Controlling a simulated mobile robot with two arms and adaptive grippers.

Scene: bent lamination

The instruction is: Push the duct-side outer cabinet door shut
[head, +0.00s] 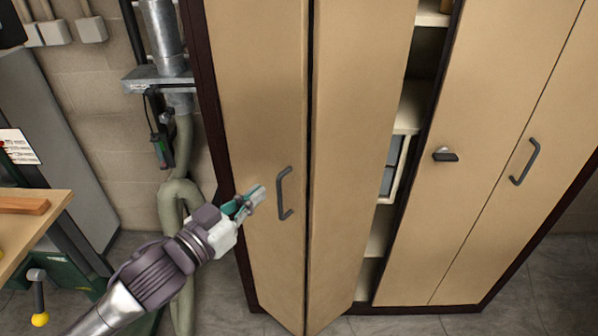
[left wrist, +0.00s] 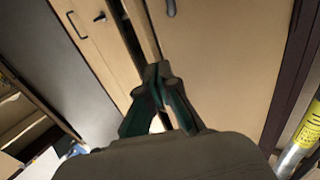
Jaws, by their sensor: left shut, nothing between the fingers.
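The duct-side outer cabinet door (head: 258,110) is the tan leftmost panel, with a dark bar handle (head: 284,193). It stands partly open, its right edge jutting outward against a second angled panel (head: 358,150). To the right of that panel, a gap shows the cabinet's shelves. My left gripper (head: 258,195) is shut and empty, in front of the outer door just left of the handle. Whether the fingertips touch the door cannot be told. In the left wrist view, the shut fingers (left wrist: 158,72) show against the tan door face (left wrist: 225,65). My right gripper is in no view.
A metal duct with a pale hose (head: 185,135) runs along the block wall left of the cabinet. A wooden bench top (head: 35,225) stands at the left edge. Two flat doors (head: 490,130) with a knob and a bar handle fill the cabinet's right side.

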